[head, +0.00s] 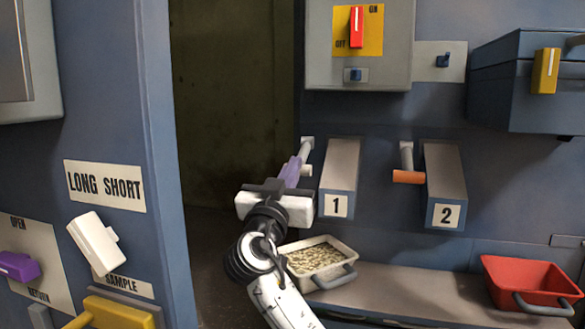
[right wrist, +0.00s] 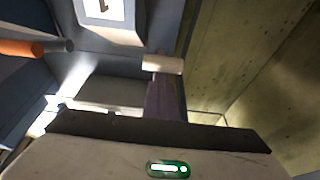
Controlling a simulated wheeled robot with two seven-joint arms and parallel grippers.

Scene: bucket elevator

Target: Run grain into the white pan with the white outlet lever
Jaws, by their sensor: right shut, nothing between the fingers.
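The white pan (head: 345,262) sits on the ledge below outlet 1 (head: 341,178), with grain (head: 314,257) in it. Outlet 1's lever (head: 291,171) has a purple grip on a pale shaft. My right gripper (head: 272,187) is shut and empty at the near end of that grip, which it partly hides; I cannot tell if they touch. The purple grip (right wrist: 163,100) also shows beyond the dark fingers in the right wrist view. A white lever (head: 95,243) is on the left panel, above a SAMPLE label. My left gripper is not in view.
Outlet 2 (head: 445,188) has an orange-gripped lever (head: 408,177). A red pan (head: 530,280) stands at right on the ledge (head: 420,292). A red switch (head: 357,27) is above. The left panel has a purple handle (head: 18,266) and a yellow handle (head: 120,312). The ledge between the pans is clear.

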